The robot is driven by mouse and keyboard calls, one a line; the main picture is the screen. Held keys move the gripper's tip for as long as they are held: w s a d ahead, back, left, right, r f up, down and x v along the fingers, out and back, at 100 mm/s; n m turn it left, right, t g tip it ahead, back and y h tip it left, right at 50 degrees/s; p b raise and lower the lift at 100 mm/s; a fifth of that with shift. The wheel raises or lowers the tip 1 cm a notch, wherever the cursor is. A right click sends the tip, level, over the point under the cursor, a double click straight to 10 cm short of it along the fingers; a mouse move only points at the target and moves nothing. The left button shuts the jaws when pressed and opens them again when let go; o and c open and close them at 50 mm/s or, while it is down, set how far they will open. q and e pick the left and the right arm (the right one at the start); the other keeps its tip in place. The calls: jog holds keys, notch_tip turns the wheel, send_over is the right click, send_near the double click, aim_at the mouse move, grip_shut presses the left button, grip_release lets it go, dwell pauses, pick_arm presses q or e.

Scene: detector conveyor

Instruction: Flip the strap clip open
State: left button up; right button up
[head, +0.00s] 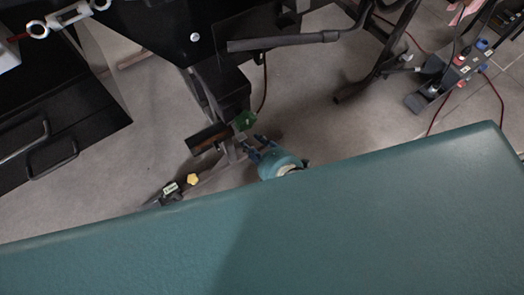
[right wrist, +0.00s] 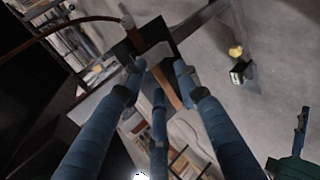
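A dark block with a brown strip (head: 207,138) stands on a dark frame beyond the green surface in the head view. A small green piece (head: 243,121) sits at its right end. I cannot tell for sure which part is the strap clip. In the right wrist view, the dark block, a pale lever-like piece (right wrist: 152,55) and the brown strip (right wrist: 166,86) lie just beyond my fingers. My right gripper (head: 256,147) has blue fingers, which show spread apart in the right wrist view (right wrist: 158,72). Nothing is clearly held. Contact is unclear. My left gripper is not seen.
A large green padded surface (head: 330,230) fills the foreground. A dark lever arm (head: 285,42) crosses above the frame. A yellow knob (head: 192,179) sits lower left of my gripper. Black drawers (head: 40,140) stand left. A power strip (head: 445,87) with cables lies right.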

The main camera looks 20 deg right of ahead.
jog(key=v, duration=0.6)
jog(key=shift+s, duration=0.15)
